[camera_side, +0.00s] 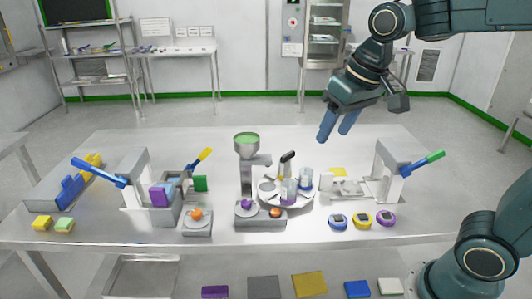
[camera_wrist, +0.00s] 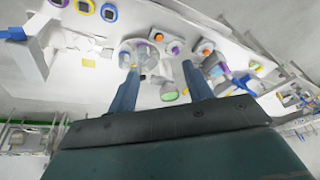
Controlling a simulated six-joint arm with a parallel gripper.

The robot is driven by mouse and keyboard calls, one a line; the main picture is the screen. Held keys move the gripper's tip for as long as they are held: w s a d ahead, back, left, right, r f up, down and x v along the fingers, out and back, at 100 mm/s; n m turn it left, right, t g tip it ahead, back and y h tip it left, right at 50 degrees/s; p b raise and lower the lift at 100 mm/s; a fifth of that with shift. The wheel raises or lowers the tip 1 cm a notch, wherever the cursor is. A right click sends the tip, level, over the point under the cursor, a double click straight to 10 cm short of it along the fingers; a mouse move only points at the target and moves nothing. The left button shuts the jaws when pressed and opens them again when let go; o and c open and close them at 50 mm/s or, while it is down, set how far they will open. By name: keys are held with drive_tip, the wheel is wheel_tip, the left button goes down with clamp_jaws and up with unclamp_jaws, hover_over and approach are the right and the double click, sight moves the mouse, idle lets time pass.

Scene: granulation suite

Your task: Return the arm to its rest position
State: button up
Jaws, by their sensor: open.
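My gripper (camera_side: 338,124) hangs in the air above the back right part of the steel table (camera_side: 120,233), well clear of everything on it. Its two blue fingers are apart with nothing between them. In the wrist view my gripper (camera_wrist: 160,90) shows the two fingers spread wide, with the tabletop and its equipment seen beyond them, tilted. My arm reaches in from the upper right in the side view.
A round turntable (camera_side: 268,198) with cups stands mid-table beside a green-topped hopper (camera_side: 247,141). Lever presses stand at left (camera_side: 135,180) and right (camera_side: 388,172). Several round timers (camera_side: 362,220) lie front right. The air around my gripper is free.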

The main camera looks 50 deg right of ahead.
drive_tip(key=s+f+n+t, duration=0.1)
drive_tip(key=s+f, duration=0.1)
drive_tip(key=s, duration=1)
drive_tip(key=shift+d+f+n+t, duration=0.25)
drive_tip(key=shift+f+n+t, duration=0.15)
